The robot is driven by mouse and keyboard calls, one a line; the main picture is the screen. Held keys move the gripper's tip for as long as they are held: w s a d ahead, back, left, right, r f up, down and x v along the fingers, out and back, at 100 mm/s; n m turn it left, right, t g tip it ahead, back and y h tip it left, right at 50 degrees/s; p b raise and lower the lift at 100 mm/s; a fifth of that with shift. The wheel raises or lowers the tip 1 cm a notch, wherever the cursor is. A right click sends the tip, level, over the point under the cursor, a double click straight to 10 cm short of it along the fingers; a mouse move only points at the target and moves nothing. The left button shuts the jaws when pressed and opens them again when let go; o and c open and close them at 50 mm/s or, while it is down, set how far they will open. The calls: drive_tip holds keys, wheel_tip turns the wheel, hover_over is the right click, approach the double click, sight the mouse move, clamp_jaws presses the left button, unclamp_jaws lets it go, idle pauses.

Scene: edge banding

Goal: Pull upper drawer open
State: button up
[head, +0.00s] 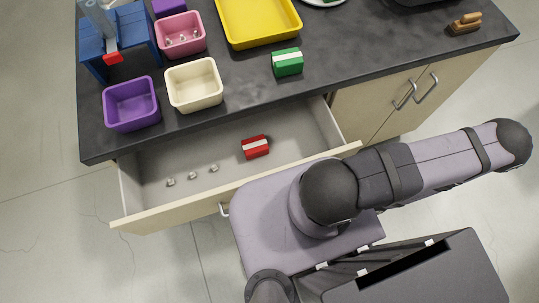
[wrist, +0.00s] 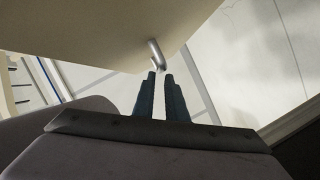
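The upper drawer (head: 135,186) is pulled out from under the dark countertop. A red box with a white stripe (head: 256,146) and several small light-coloured pieces (head: 193,175) lie inside it. One end of its metal handle (head: 223,209) shows on the drawer front; my arm hides the rest. In the wrist view the handle (wrist: 154,50) sticks out from the pale drawer front. My gripper (wrist: 161,76) has its two dark fingers close together, with the handle's end at and between the tips. It looks shut on the handle. The head view hides my gripper beneath my arm.
The countertop (head: 372,55) holds purple (head: 131,104), cream (head: 195,86), pink (head: 181,36) and yellow (head: 258,20) bins and a green box (head: 287,63). Closed cabinet doors (head: 405,97) stand right of the drawer. Bare floor (head: 60,245) lies front left.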

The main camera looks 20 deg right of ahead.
clamp_jaws()
drive_tip(key=s+d+r+n+g+h+p, duration=0.2)
drive_tip(key=s+d+r+n+g+p, duration=0.25)
drive_tip(key=n+g+p, duration=0.2)
wheel_tip(320, 180, up, 8)
drive_tip(key=n+g+h+p, duration=0.3)
drive_tip(key=n+h+p, duration=0.7)
drive_tip(key=n, duration=0.5)
hover_over(357, 146)
drive_tip(key=s+a, duration=0.2)
drive_tip(key=a, duration=0.1)
drive_tip(key=h, duration=0.1)
drive_tip(key=w+a+n+t+h+b, duration=0.2)
drive_tip(key=w+a+n+b, duration=0.7)
drive_tip(key=w+n, duration=0.4)
drive_tip(key=w+a+n+b, duration=0.15)
drive_tip(key=a+n, duration=0.45)
drive_tip(key=a, duration=0.8)
drive_tip(key=w+a+n+b, duration=0.15)
drive_tip(key=a+n, duration=0.45)
drive_tip(key=a, duration=0.9)
drive_tip(key=s+a+g, duration=0.2)
drive_tip(key=s+a, duration=0.4)
drive_tip(key=a, duration=0.6)
drive_tip(key=x, duration=0.9)
drive_tip(key=shift+f+p, duration=0.4)
drive_tip(key=shift+f, duration=0.1)
